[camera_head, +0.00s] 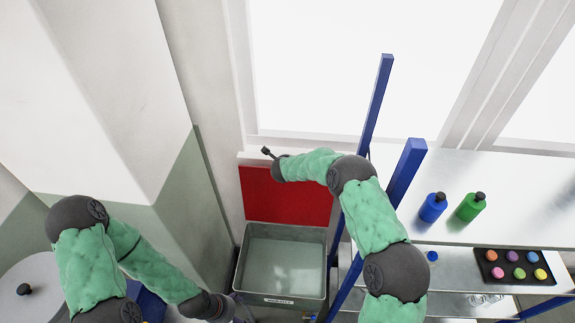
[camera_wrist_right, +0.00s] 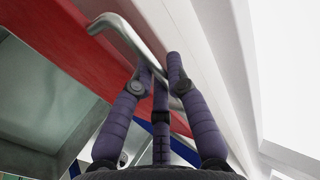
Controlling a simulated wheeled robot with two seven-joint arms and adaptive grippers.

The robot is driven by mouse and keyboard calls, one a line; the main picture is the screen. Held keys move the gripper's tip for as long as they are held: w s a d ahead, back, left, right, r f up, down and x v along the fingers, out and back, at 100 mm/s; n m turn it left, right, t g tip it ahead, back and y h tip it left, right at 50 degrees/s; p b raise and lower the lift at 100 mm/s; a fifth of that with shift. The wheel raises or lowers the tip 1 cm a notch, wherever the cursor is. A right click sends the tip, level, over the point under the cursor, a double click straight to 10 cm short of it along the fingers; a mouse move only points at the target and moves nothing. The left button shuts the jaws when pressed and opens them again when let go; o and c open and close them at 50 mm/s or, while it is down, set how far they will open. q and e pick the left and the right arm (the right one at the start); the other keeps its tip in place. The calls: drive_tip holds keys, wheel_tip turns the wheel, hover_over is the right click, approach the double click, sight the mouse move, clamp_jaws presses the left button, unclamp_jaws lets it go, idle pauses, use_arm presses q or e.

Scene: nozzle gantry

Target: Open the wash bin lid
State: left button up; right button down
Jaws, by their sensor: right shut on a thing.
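The wash bin (camera_head: 238,283) is a grey open-topped box with a white label on its front, standing on the floor in the head view. Its red lid (camera_head: 285,205) stands upright at the bin's back edge, and the bin's inside shows. In the right wrist view the red lid (camera_wrist_right: 60,38) carries a bent metal handle (camera_wrist_right: 122,32). My right gripper (camera_wrist_right: 162,72) is shut on this handle, its fingers around the bar. In the head view my right arm hides that gripper. My left gripper (camera_head: 238,306) is low, left of the bin; its fingers are too unclear to judge.
Blue posts (camera_head: 376,105) rise right of the bin, close to my right arm. A shelf unit (camera_head: 490,185) at the right holds a blue bottle (camera_head: 433,207), a green bottle (camera_head: 470,206) and a black tray (camera_head: 490,281) of coloured pieces. A window is behind.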

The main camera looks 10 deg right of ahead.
drive_tip(key=shift+w+r, duration=0.2)
drive_tip(key=c, duration=1.2)
unclamp_jaws()
drive_tip(key=shift+s, duration=0.1)
drive_tip(key=shift+f, duration=0.1)
drive_tip(key=shift+s, duration=0.1)
drive_tip(key=v, duration=1.2)
